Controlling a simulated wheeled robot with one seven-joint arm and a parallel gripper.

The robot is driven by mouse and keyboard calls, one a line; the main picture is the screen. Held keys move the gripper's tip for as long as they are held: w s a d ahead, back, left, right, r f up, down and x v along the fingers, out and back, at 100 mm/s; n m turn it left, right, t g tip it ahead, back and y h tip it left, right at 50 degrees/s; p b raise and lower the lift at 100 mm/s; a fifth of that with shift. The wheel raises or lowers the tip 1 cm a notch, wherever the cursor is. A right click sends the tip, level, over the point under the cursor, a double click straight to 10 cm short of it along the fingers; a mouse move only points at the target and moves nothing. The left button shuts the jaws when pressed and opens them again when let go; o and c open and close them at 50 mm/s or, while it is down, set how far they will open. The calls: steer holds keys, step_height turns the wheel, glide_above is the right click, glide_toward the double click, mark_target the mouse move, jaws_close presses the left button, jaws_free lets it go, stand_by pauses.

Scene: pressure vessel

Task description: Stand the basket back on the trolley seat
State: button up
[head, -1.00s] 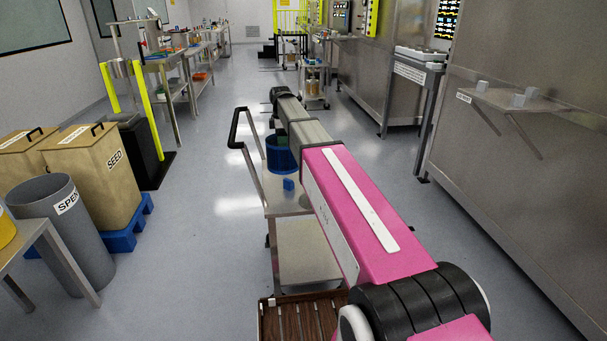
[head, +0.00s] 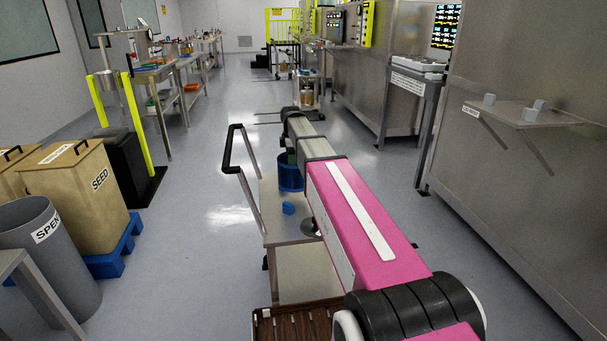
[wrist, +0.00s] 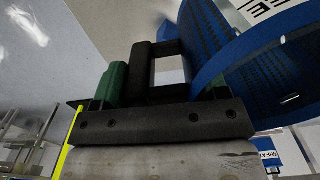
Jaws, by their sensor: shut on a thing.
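The blue basket (head: 291,177) is partly hidden behind my arm in the head view, and its height above the trolley cannot be told. In the wrist view it fills the upper right, tilted in that picture, with a white label. My gripper (wrist: 165,65) has dark fingers and green parts beside them. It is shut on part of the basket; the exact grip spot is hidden. The trolley (head: 284,227) has a pale upper deck, a lower shelf and a black push handle at left. A small blue block (head: 288,208) and a dark round spot (head: 309,228) show on the deck.
A brown slatted surface (head: 290,325) lies at the near end of the trolley. Seed bins (head: 75,180) and a grey spent bin (head: 38,250) stand at left. A steel wall with a small shelf (head: 520,115) is at right. The floor left of the trolley is clear.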

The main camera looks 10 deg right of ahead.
steer(key=shift+s+d+f, duration=0.1)
steer(key=shift+d+f, duration=0.7)
steer(key=shift+f, duration=0.35)
steer(key=shift+s+d+f, duration=0.1)
steer(key=shift+d+f, duration=0.65)
steer(key=shift+f, duration=0.4)
steer(key=shift+s+d+f, duration=0.1)
steer(key=shift+d+f, duration=0.7)
steer(key=shift+f, duration=0.35)
steer(key=o, duration=1.3)
steer(key=shift+c, duration=0.2)
step_height(320, 180, up, 12)
